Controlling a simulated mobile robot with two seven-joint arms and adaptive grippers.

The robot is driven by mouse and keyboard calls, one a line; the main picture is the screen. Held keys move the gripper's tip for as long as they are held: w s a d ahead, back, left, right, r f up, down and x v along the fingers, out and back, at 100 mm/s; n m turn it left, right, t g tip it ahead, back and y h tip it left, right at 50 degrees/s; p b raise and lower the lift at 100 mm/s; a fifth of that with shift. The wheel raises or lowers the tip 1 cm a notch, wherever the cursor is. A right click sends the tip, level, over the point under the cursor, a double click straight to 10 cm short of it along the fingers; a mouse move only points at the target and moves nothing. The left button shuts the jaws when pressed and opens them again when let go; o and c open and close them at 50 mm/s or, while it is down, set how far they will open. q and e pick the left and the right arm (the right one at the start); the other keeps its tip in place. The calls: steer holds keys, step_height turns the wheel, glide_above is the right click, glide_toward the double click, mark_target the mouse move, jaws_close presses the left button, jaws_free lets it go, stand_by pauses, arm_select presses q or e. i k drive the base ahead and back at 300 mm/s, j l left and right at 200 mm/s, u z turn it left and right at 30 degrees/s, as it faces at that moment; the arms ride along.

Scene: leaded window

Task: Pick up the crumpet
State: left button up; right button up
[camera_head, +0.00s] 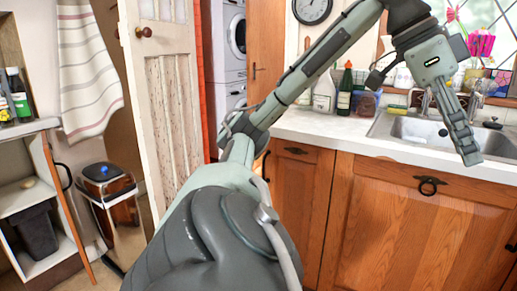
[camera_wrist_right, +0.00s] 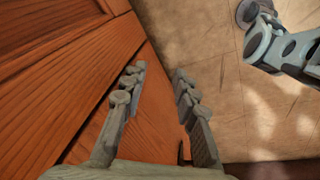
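A small, round, tan thing (camera_head: 28,183) lies on the white shelf at the far left in the head view. It is too small to tell whether it is the crumpet, and I see no other clear crumpet. My left gripper (camera_head: 472,155) points down in front of the sink at the right, far from that thing. It shows side-on, so its finger gap is hidden. My right gripper (camera_wrist_right: 158,72) shows in the right wrist view with its fingers apart and nothing between them, over the wooden cabinet front and floor. It is not seen in the head view.
The sink (camera_head: 400,127) and pale worktop (camera_head: 320,128) sit above wooden cabinets (camera_head: 400,215). Several bottles stand at the worktop's back. A bin with a blue knob (camera_head: 104,172) stands by the open door (camera_head: 165,100). A dark basket (camera_head: 36,232) is below the shelf. Tiled floor (camera_wrist_right: 230,110) is clear.

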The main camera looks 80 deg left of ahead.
mark_target(27, 184)
steer(key=u, duration=4.15)
